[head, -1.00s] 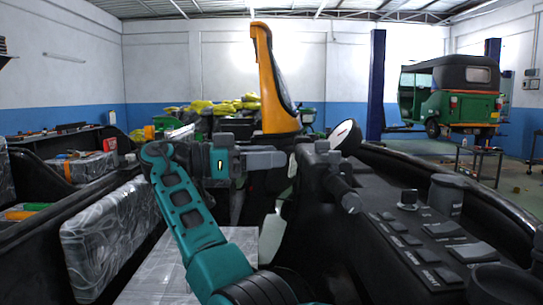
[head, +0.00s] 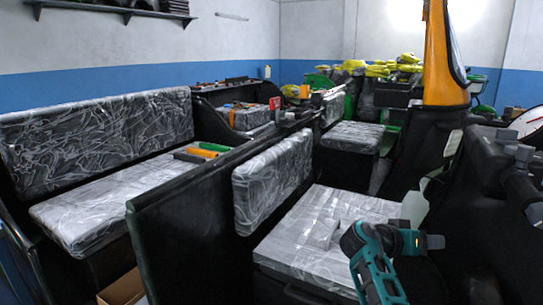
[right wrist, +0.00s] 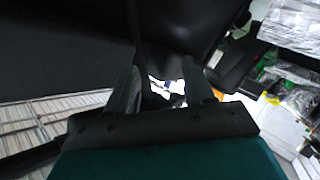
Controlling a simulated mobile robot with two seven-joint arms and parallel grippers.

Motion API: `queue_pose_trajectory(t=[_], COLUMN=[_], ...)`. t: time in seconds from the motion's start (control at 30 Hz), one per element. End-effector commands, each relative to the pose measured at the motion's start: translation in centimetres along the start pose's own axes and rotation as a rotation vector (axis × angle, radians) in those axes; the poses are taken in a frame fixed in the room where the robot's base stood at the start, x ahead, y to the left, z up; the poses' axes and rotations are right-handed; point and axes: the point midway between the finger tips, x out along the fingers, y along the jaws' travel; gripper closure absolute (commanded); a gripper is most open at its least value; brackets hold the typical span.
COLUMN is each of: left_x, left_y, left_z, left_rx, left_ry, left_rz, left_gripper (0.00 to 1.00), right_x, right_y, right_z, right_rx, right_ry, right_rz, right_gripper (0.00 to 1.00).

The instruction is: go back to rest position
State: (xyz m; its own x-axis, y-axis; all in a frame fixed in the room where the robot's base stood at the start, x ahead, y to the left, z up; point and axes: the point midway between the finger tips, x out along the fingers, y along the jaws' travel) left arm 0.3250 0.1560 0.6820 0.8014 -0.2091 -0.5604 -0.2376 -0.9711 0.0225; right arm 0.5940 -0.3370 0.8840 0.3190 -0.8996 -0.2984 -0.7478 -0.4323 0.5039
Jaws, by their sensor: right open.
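My right gripper (head: 436,242) is at the lower right of the head view, above the right part of the plastic-wrapped front seat (head: 290,235). It is small and dark there, at the end of my teal arm. In the right wrist view, my right gripper (right wrist: 160,82) shows two grey fingers standing apart, with nothing held between them. Dark surfaces and a bright gap lie beyond the fingers. My left gripper is not in view.
A black partition (head: 190,225) runs beside the front seat. A wrapped bench (head: 110,205) with coloured-handled tools stands at the left. The black control panel (head: 500,160) is at the right edge. A yellow-orange pillar (head: 445,60) rises behind.

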Motion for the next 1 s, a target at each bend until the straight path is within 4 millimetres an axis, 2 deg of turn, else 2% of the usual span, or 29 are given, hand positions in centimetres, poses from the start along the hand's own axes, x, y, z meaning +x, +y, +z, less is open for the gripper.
queue_pose_trajectory(t=[0.03,0.23,0.47,0.7,0.83,1.0], left_x=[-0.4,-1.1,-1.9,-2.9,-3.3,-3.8], left_y=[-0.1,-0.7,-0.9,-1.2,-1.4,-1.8], left_z=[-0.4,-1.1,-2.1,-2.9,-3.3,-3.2], left_rx=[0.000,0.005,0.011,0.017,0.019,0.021], left_ry=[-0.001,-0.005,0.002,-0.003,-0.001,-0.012], left_rz=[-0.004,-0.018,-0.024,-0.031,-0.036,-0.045], left_gripper=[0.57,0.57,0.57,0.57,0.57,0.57], right_x=[0.4,0.3,-2.7,-8.6,-12.4,-16.6], right_y=[-0.6,-3.0,-3.5,-1.1,1.3,4.4], right_z=[2.0,10.0,18.4,25.1,27.6,29.1], right_rx=[-0.047,-0.194,-0.296,-0.316,-0.288,-0.226], right_ry=[-0.004,-0.001,0.027,0.072,0.096,0.118], right_rz=[-0.061,-0.330,-0.639,-0.943,-1.087,-1.219], right_gripper=[0.48,0.48,0.48,0.48,0.48,0.48])
